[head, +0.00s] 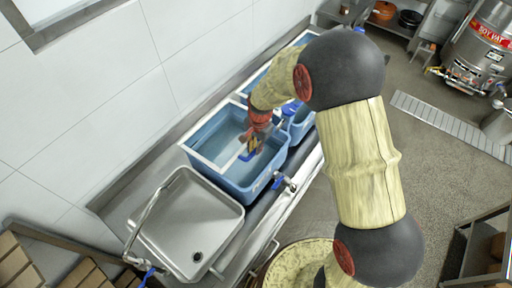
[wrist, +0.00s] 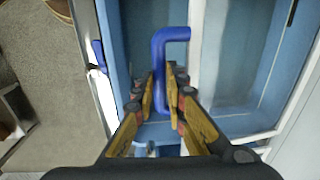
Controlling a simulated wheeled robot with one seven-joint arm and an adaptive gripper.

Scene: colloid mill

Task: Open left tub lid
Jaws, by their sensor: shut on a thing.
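The left tub (head: 207,160) is a blue, white-rimmed tub on the steel counter, beside the sink. My gripper (head: 253,142) is over its right-hand part. In the wrist view my gripper (wrist: 166,85) has its fingers on either side of a bent blue handle (wrist: 172,34), shut on it. The handle's lower part is partly hidden by the fingers. A pale strip (wrist: 197,35) runs across the tub next to the handle. The blue inside of the tub shows on both sides; I cannot tell the lid's panel or whether it is raised.
A steel sink (head: 190,222) with a tap stands at the near left. Another blue tub (head: 302,122) stands beyond, partly hidden by my arm. A blue-handled valve (head: 283,181) sticks out at the tub's front. A tiled wall (head: 90,110) is behind; open floor (head: 440,165) lies right.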

